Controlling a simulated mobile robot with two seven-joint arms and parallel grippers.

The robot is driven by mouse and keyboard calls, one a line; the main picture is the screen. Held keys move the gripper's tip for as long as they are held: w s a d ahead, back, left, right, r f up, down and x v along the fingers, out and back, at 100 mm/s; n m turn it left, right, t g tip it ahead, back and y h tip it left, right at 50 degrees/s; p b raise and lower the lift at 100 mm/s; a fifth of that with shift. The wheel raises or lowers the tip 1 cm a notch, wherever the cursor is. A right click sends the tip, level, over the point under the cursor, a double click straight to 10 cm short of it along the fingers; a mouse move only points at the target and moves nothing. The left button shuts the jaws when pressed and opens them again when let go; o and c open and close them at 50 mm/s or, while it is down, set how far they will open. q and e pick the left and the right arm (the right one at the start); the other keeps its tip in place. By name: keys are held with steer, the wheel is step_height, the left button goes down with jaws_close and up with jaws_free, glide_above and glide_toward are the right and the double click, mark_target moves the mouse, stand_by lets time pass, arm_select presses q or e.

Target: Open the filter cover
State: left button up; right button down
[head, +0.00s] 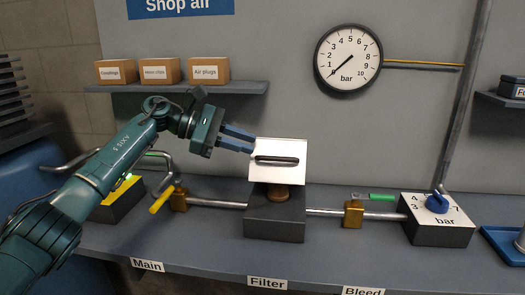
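The filter cover (279,148) is a white plate with a dark bar handle (277,160). It stands tilted up at the back of the dark grey filter housing (274,222), above the label "Filter". A brown round part (278,192) shows in the housing's opening below the cover. My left gripper (253,145) reaches in from the left, with its two blue fingers apart. Its tips are at the cover's left edge, left of the handle; I cannot tell whether they touch the plate. Nothing shows between the fingers. My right gripper is out of view.
Pipes with brass valves (354,214) join the housing on both sides. A yellow lever (162,199) is at left, a green lever (382,197) at right. A regulator box with a blue knob (437,203) stands farther right. The gauge (348,59) needle points near 0.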

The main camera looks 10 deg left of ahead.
arm_select(q)
steer(key=v, duration=0.7)
steer(key=shift+d, duration=0.1)
